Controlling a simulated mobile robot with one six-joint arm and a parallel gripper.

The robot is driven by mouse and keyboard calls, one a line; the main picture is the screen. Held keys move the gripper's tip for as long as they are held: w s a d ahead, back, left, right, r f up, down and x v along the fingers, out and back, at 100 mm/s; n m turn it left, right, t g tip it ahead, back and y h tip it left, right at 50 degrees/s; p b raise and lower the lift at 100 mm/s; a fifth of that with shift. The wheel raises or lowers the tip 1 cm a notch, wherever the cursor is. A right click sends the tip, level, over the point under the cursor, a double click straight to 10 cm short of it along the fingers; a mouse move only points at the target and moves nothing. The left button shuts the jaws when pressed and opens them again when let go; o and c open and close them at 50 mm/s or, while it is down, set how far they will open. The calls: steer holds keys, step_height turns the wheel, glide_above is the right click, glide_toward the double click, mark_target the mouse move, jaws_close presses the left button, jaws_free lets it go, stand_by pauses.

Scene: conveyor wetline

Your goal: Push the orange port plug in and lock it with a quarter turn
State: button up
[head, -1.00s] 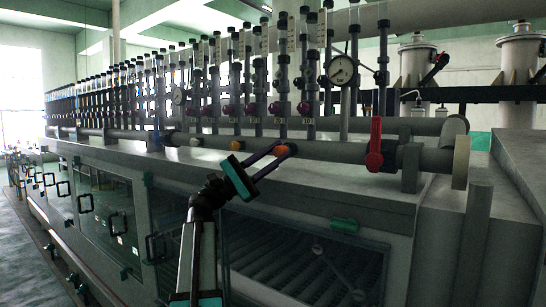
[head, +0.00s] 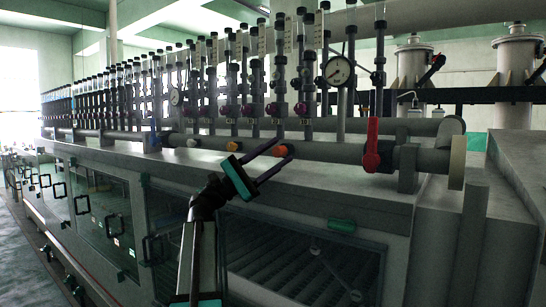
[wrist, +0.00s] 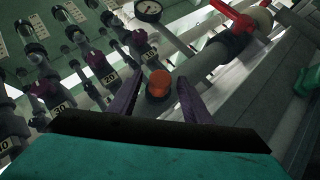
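The orange port plug (head: 280,150) sits on the grey horizontal pipe (head: 330,153) at the front of the line. It also shows in the wrist view (wrist: 159,83), with an orange knob top above a grey fitting. My gripper (head: 284,149) is open. Its two dark fingers reach towards the plug from the lower left in the head view. In the wrist view my gripper (wrist: 158,80) has one finger on each side of the plug, with gaps visible to both. How deeply the plug is seated and its turn angle cannot be told.
A red valve handle (head: 373,145) stands on the same pipe to the right. Upright tubes with purple knobs and a pressure gauge (head: 338,70) rise behind. The flat cover top (head: 340,178) in front is clear.

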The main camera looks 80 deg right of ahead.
steer(key=shift+w+a+f, duration=0.1)
steer(key=shift+w+f, duration=0.05)
steer(key=shift+w+a+f+b, duration=0.15)
steer(key=shift+w+f+b, duration=0.2)
steer(key=shift+w+f, duration=0.1)
steer(key=b+v, duration=0.3)
steer(key=v, duration=0.9)
steer(key=shift+w, duration=0.2)
stand_by(0.4)
